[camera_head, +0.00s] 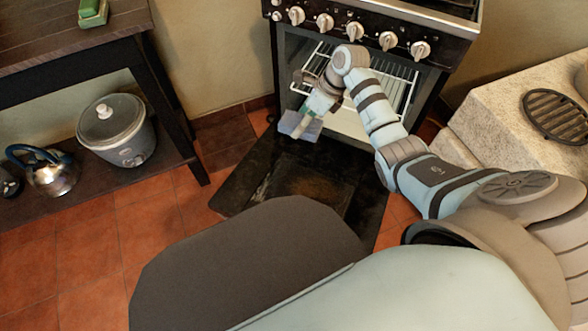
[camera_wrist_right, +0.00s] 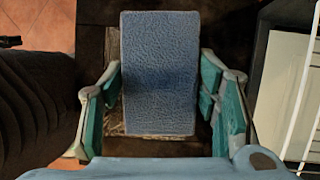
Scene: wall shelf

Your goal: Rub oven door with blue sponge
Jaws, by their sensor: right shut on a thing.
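The blue sponge (camera_head: 300,125) is held above the far left part of the oven door. In the right wrist view the sponge (camera_wrist_right: 160,75) fills the middle, between the two teal fingers. My right gripper (camera_head: 311,116) is shut on it. The oven door (camera_head: 250,180) is folded down, with its inner side up and a brownish smeared patch in its middle. I cannot tell whether the sponge touches the door. My dark and pale blue body hides the door's near part. My left gripper is not in view.
The oven (camera_head: 360,45) stands open with a wire rack (camera_head: 395,85) inside, close to my right arm. A dark table (camera_head: 75,45) with a green sponge or soap (camera_head: 92,12), a cooker (camera_head: 115,130) and a kettle (camera_head: 48,172) stands left. A stone counter (camera_head: 500,120) is right.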

